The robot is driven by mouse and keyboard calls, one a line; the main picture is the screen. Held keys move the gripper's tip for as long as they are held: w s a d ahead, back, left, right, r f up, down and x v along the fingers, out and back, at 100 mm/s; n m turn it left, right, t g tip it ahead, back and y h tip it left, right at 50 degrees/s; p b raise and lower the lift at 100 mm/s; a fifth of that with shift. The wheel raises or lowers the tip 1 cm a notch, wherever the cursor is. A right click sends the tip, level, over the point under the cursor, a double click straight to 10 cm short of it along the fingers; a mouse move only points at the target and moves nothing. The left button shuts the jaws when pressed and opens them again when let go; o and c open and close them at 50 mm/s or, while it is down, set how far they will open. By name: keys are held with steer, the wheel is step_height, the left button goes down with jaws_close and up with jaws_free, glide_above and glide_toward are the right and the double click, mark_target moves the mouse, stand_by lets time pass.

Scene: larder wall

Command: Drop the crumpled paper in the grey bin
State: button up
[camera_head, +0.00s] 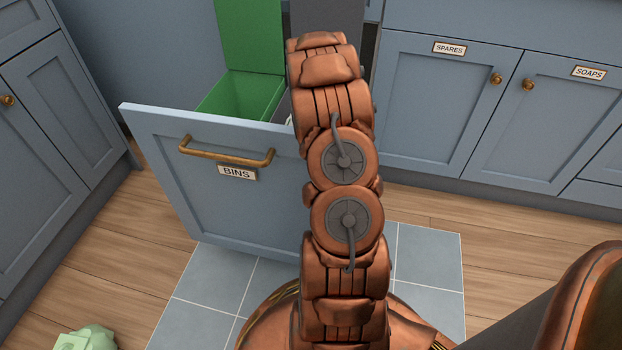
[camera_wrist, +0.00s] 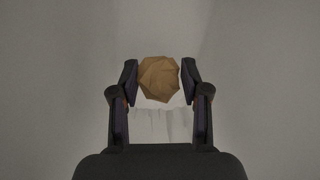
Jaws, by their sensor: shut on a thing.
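In the wrist view my gripper (camera_wrist: 159,82) is shut on a brown, faceted lump (camera_wrist: 158,78) that looks like crumpled paper. Plain grey surfaces fill the background around it, with a paler whitish patch (camera_wrist: 160,122) just below the lump; I cannot tell what that patch is. In the head view the pull-out marked BINS is open. A raised dark grey panel (camera_head: 325,14) stands at its right, apparently the grey bin's lid. My arm hides nearly all of the grey bin, and my gripper and the lump are hidden there.
A green bin (camera_head: 240,97) with its lid up stands left of my arm in the open drawer (camera_head: 215,195). A pale green faceted lump (camera_head: 85,338) lies on the floor at lower left. Shut cupboards marked SPARES (camera_head: 440,110) and SOAPS (camera_head: 560,120) are at right.

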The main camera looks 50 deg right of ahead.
steer(key=shift+f, duration=0.55)
steer(key=o, duration=0.8)
steer(key=shift+r, duration=0.1)
steer(key=shift+r, duration=0.4)
step_height(320, 180, up, 12)
steer(key=d+p, duration=0.1)
steer(key=p, duration=0.3)
steer(key=shift+w, duration=0.15)
